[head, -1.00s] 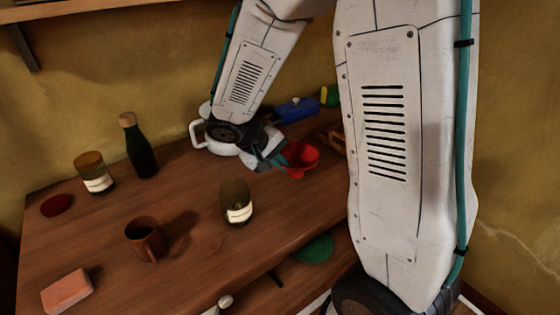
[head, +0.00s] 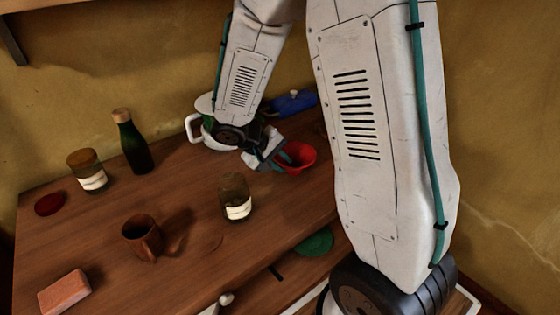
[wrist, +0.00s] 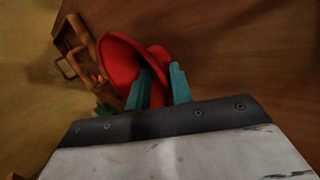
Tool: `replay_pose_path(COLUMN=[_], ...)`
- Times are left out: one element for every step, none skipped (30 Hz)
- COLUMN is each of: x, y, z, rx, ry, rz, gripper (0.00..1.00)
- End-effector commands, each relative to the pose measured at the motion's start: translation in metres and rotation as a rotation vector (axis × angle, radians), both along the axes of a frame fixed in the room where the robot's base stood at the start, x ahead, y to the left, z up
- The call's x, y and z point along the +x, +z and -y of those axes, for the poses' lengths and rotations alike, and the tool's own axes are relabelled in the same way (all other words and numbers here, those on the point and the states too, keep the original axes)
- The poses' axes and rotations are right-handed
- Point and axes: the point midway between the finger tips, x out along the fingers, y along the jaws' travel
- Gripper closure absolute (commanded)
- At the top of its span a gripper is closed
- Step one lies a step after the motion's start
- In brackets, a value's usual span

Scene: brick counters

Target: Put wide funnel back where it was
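The red wide funnel (head: 296,157) is at the back right of the counter in the head view, at the end of my arm. My gripper (head: 281,160) has its teal fingers on it. In the wrist view the funnel (wrist: 122,62) shows its wide mouth tilted to the left, and its red body lies between the two fingertips of my gripper (wrist: 160,82). The fingers appear closed on it. The funnel's lower end is partly hidden by the fingers. I cannot tell how far it is above the wood.
A white pot (head: 193,128) stands behind my wrist, with a blue object (head: 293,103) beyond it. A jar (head: 236,197), a brown mug (head: 142,238), a green bottle (head: 131,143), another jar (head: 88,172) and a sponge-like block (head: 64,292) stand on the counter. A green disc (head: 315,241) lies lower.

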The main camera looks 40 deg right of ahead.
Motion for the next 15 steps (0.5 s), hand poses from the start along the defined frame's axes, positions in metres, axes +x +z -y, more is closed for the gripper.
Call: replay_pose_path(x=[0.000,0.000,0.000,0.000,0.000,0.000,0.000,0.000,0.000,0.001,0.001,0.002,0.002,0.003,0.004], y=[0.000,0.000,0.000,0.000,0.000,0.000,0.000,0.001,0.002,0.004,0.006,0.009,0.013,0.017,0.023], z=[0.000,-0.001,-0.001,-0.001,-0.001,-0.001,-0.001,-0.001,-0.001,-0.001,-0.003,-0.006,-0.008,-0.011,-0.016], rx=[0.000,0.000,0.000,0.000,0.000,0.000,0.000,0.000,0.000,0.000,0.000,0.000,0.000,0.000,-0.001], ry=[0.001,0.001,0.001,0.001,0.001,0.001,0.001,0.002,0.002,0.003,0.004,0.005,0.004,0.004,0.006], rz=[0.001,0.000,0.000,0.000,0.000,0.000,0.000,0.001,0.001,0.002,0.002,0.003,0.004,0.005,0.006], gripper=[0.77,0.77,0.77,0.77,0.77,0.77,0.77,0.77,0.77,0.77,0.77,0.77,0.77,0.77,0.77])
